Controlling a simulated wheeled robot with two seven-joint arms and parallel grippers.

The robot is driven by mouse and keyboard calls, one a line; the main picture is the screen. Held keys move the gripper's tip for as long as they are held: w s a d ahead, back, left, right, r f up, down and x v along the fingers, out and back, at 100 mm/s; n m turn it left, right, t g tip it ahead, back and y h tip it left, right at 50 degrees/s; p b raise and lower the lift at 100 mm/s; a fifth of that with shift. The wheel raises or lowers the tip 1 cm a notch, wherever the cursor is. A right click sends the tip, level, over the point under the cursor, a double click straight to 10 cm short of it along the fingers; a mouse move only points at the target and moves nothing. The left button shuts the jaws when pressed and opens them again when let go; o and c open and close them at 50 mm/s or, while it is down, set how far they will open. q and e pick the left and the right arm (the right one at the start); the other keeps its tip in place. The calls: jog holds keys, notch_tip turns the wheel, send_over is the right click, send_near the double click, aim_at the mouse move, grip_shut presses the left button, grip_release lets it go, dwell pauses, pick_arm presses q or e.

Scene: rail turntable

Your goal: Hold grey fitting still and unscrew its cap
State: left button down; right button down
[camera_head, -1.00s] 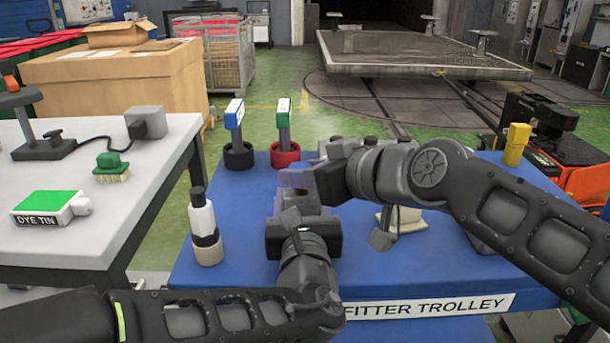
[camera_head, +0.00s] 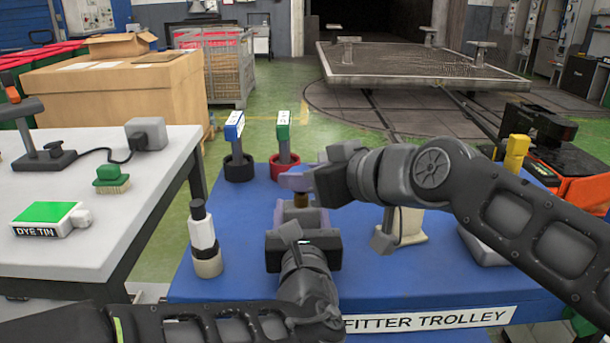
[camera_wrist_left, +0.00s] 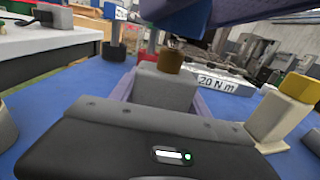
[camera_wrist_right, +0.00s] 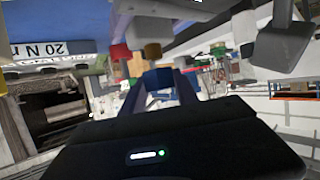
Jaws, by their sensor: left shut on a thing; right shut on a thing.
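The grey fitting (camera_wrist_left: 165,90) is upright between the fingers of my left gripper (camera_head: 301,212), over the blue trolley top. Its brown threaded neck (camera_wrist_left: 169,61) is bare, and shows in the head view (camera_head: 300,200). My right gripper (camera_head: 295,180) is shut on the blue cap (camera_wrist_right: 157,78), which also shows at the top of the left wrist view (camera_wrist_left: 187,18). The cap is apart from the neck and above it, with a visible gap. In the head view the right gripper mostly hides the cap.
A white bottle-like item with a black top (camera_head: 202,235) stands left of my left gripper. A black cup (camera_head: 239,168) and a red cup (camera_head: 283,168) with upright tagged tools stand behind. A beige stand (camera_head: 408,225) is at right. The trolley's front middle is partly clear.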

pick_arm(q)
jog(key=shift+f, duration=0.2)
pick_arm(e)
jog(key=shift+r, duration=0.1)
jog(key=shift+r, duration=2.4)
pick_arm(q)
jog(key=c, duration=0.8)
grip_release()
jog(key=shift+c, duration=0.2)
jog(key=o, duration=0.4)
jog(key=shift+r, duration=0.15)
jog(key=s, duration=1.2)
jog(key=shift+d, duration=0.2)
